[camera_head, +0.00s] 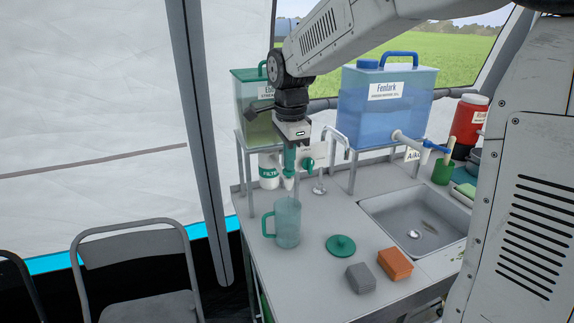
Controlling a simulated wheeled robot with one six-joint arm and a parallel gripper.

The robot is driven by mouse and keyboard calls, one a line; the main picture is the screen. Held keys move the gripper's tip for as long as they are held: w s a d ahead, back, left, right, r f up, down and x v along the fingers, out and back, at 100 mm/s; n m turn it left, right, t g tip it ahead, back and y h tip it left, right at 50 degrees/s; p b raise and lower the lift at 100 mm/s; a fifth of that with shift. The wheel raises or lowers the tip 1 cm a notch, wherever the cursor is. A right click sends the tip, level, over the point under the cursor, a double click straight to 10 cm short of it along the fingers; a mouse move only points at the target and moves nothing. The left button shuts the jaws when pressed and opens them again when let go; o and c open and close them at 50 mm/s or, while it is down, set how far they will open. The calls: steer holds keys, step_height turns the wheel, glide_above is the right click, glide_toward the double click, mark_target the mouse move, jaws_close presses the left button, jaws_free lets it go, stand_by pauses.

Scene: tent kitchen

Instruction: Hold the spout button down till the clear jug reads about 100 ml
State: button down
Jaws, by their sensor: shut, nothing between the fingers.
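The clear jug (288,222), teal-tinted with a green handle on its left, stands upright on the counter near its left edge. No reading or water level can be made out in it at this size. My gripper (289,176) points down above the jug and is shut with nothing held. A green spout part (308,164) shows just right of my gripper, in front of a pale box. The spout button itself cannot be told apart from it, nor whether my gripper touches it. My gripper and arm partly hide the green-tinted water tank (246,112) behind.
A sink (400,205) is at right. A green lid (341,245), a grey sponge (360,277) and an orange sponge (395,263) lie in front. A folding chair (135,255) stands left.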

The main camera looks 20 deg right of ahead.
mark_target(290, 172)
step_height(290, 172, up, 12)
steer(key=shift+s, duration=0.45)
steer(key=shift+f, duration=0.1)
steer(key=s+d+f+n, duration=0.1)
steer(key=s+f+n, duration=0.3)
steer(key=s, duration=0.5)
steer(key=s+d+f+n, duration=0.1)
steer(key=s+f+n, duration=0.2)
steer(key=s+n, duration=0.5)
steer(key=s+d+f+n, duration=0.1)
steer(key=s+f+n, duration=0.3)
steer(key=s, duration=0.8)
steer(key=shift+s+f+n+t, duration=0.25)
steer(key=shift+f+n+t, duration=0.1)
steer(key=shift+n, duration=0.65)
steer(key=shift+d, duration=0.1)
stand_by(0.6)
